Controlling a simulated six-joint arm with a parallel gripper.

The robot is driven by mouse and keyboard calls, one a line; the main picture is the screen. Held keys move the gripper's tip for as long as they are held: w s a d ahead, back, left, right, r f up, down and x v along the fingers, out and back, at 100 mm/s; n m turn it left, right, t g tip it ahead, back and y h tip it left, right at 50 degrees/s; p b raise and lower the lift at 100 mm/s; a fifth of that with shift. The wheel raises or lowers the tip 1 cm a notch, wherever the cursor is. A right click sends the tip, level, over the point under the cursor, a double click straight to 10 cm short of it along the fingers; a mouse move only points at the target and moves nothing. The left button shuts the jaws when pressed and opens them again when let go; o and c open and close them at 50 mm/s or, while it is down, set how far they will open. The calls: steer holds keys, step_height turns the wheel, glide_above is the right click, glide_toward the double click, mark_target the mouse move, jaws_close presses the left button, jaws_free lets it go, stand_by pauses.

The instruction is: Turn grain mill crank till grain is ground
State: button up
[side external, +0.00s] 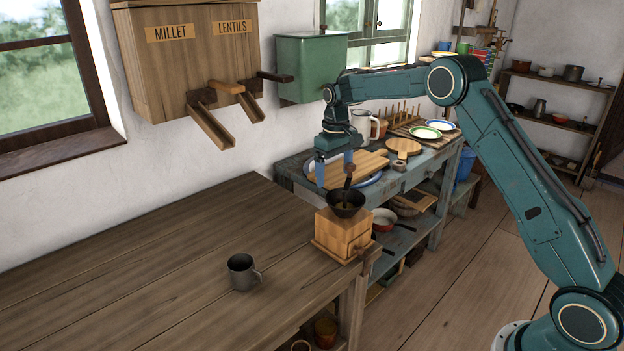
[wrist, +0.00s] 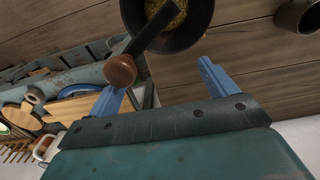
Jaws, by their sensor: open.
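The grain mill (side external: 341,235) is a light wooden box with a dark bowl on top, standing at the right corner of the brown table. In the wrist view the bowl (wrist: 187,38) holds yellowish grain. A dark crank arm crosses the bowl and ends in a round brown knob (wrist: 120,71); the knob also shows in the side view (side external: 349,169). My gripper (side external: 336,170) points down above the mill, with its blue fingers apart. In the wrist view the knob appears near the left finger of my gripper (wrist: 158,82); I cannot tell whether they touch.
A grey metal mug (side external: 241,271) stands on the brown table (side external: 150,270), left of the mill. A wall box labelled millet and lentils (side external: 190,55) has chutes over the table. Behind the mill, a blue-grey bench (side external: 295,172) carries boards and plates. The table's left part is clear.

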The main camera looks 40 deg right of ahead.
steer(key=shift+o, duration=0.3)
steer(key=shift+r, duration=0.15)
step_height(320, 180, up, 7)
stand_by(0.8)
stand_by(0.3)
step_height(320, 180, up, 12)
stand_by(1.0)
